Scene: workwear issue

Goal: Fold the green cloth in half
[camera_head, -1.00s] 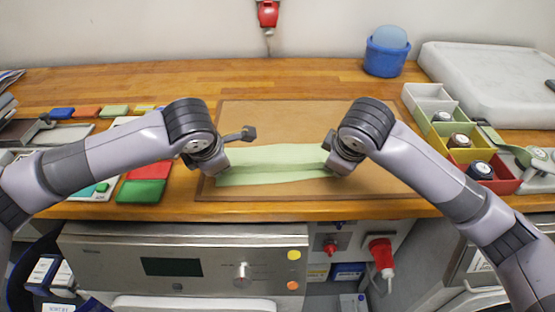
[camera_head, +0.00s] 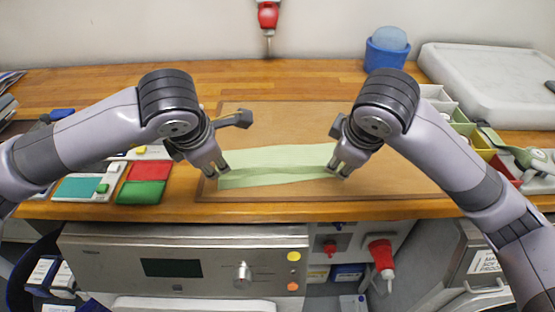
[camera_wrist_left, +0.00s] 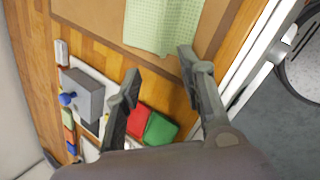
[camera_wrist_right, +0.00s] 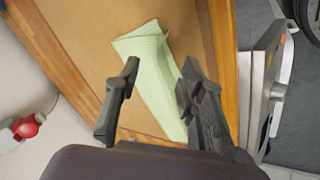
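The green cloth (camera_head: 275,165) lies on the brown board (camera_head: 260,120) as a long strip running left to right. A crease or layer edge runs along its length, and its layers look slightly uneven. My left gripper (camera_head: 221,172) is at the cloth's left end; in the left wrist view its fingers (camera_wrist_left: 158,70) are apart with nothing between them, and the cloth (camera_wrist_left: 160,25) lies beyond. My right gripper (camera_head: 341,172) is at the right end; in the right wrist view its fingers (camera_wrist_right: 160,78) are apart, with the cloth (camera_wrist_right: 155,75) showing below and between them.
Red (camera_head: 148,170) and green (camera_head: 141,192) pads lie left of the board. Bins (camera_head: 480,140) stand at the right, partly behind my right arm. A blue tub (camera_head: 385,55) stands at the back. The oven front (camera_head: 190,260) is below the counter's front edge.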

